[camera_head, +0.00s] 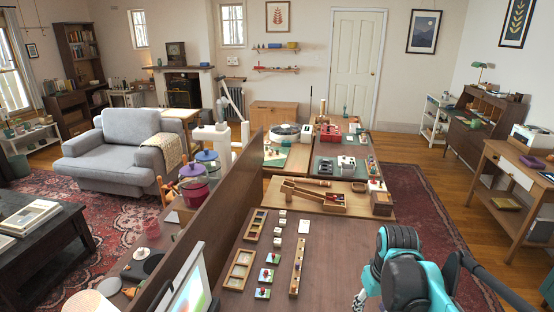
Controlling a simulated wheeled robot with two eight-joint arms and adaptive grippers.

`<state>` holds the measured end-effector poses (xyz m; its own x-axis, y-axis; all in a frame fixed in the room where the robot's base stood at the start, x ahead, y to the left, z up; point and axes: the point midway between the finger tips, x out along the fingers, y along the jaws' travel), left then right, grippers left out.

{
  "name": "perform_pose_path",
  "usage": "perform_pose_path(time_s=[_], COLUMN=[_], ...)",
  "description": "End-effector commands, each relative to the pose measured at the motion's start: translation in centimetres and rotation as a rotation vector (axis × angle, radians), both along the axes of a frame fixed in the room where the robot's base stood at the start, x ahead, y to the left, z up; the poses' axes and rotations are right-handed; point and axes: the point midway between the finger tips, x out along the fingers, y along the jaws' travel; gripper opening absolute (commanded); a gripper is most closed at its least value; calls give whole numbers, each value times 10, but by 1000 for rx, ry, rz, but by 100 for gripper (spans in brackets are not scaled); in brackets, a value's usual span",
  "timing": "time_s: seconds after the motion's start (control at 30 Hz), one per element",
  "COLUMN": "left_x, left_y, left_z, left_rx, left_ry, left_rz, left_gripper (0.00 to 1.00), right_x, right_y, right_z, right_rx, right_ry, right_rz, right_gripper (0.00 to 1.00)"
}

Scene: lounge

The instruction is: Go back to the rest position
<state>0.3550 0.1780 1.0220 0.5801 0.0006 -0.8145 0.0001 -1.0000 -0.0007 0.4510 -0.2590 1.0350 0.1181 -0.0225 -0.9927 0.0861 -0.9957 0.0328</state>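My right arm, teal and black, is folded at the lower right. A small silvery part beside it, seemingly my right gripper (359,298), shows at the table's right edge near the bottom of the view. It is partly hidden by the arm, and its opening cannot be made out. I see nothing held in it. My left gripper is not in view. The near dark table (334,262) lies in front of me, with the visible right gripper part at its right edge.
Wooden trays (240,270), small cards with pieces (264,276) and a long narrow board (298,266) lie on the near table. A tall wooden partition (215,215) runs along its left side. Bare floor and red rug (420,200) lie to the right, before a wooden desk (510,165).

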Motion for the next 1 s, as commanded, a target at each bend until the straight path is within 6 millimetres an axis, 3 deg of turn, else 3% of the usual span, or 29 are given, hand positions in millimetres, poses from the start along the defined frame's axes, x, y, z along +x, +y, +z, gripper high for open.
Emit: perform_pose_path(time_s=[0.2,0.43,0.63,1.0], left_x=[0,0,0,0], left_y=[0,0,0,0], left_z=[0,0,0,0], left_rx=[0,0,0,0], left_ry=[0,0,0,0], left_rz=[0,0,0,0], left_gripper=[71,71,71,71], right_x=[-50,-85,-95,-96], right_y=[43,71,80,80], right_z=[5,-7,-14,-14], right_rx=[-3,30,53,54], right_ry=[-224,-422,-496,-502], right_rz=[-31,-62,-75,-77], right_gripper=[50,50,50,50])
